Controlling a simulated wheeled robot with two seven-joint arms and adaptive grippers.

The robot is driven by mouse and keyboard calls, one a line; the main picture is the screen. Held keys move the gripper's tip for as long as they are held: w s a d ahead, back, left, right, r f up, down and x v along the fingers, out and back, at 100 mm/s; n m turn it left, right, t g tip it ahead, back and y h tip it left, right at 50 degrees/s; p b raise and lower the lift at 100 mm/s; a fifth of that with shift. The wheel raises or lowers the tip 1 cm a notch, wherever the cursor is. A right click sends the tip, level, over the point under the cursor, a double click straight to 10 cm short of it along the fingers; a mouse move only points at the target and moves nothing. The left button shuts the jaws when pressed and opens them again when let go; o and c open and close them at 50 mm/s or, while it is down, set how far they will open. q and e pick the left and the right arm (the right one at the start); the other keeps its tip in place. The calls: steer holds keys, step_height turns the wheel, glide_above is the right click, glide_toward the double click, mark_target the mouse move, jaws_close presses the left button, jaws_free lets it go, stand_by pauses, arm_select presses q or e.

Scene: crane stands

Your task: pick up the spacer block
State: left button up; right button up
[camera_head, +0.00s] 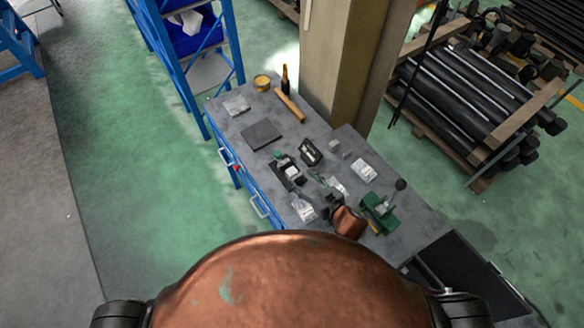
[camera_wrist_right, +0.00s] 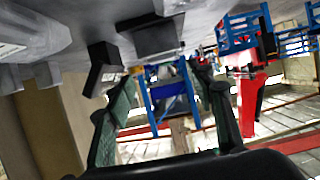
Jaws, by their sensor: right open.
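A small grey block (camera_head: 335,146) sits farther back. I cannot tell for sure which of these is the spacer block. My left gripper is not in view.
The grey bench (camera_head: 232,128) carries a dark flat plate (camera_head: 262,134), a black tool with a green knob (camera_head: 286,170), a green vise (camera_head: 380,212), a white packet (camera_head: 364,169) and a wooden handle (camera_head: 290,105). A pillar (camera_head: 342,60) stands behind the bench.

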mark_target(290, 169)
steer(key=x, duration=0.6)
steer(key=shift+a+p, duration=0.3)
steer(key=shift+a, duration=0.05)
steer(key=shift+c, duration=0.7)
steer(key=c, duration=1.1)
jaws_close()
steer(key=shift+r, duration=0.2)
